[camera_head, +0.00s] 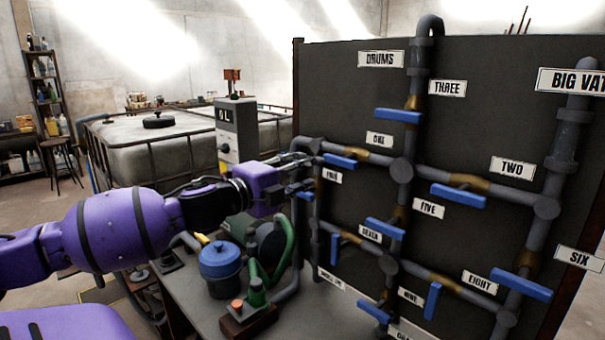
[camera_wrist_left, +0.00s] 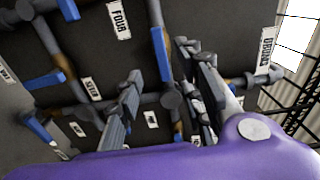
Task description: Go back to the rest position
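My left gripper (camera_head: 303,173) reaches in from the left on its purple arm, at the left side of the dark pipe panel (camera_head: 490,130). It is near the blue valve handle (camera_head: 341,162) above the label FOUR (camera_head: 333,177). In the left wrist view the two fingers of the gripper (camera_wrist_left: 160,68) are spread apart, with nothing clearly held. A blue handle (camera_wrist_left: 161,53) and pipe show behind the gap; whether a finger touches them I cannot tell. My right gripper is not in view.
Several blue-handled valves, such as the one below THREE (camera_head: 398,116), stick out from the panel. Below my arm are a blue-lidded pot (camera_head: 221,258) and green pipes (camera_head: 286,245). A caged tank (camera_head: 150,150) and a grey control box (camera_head: 236,130) stand behind.

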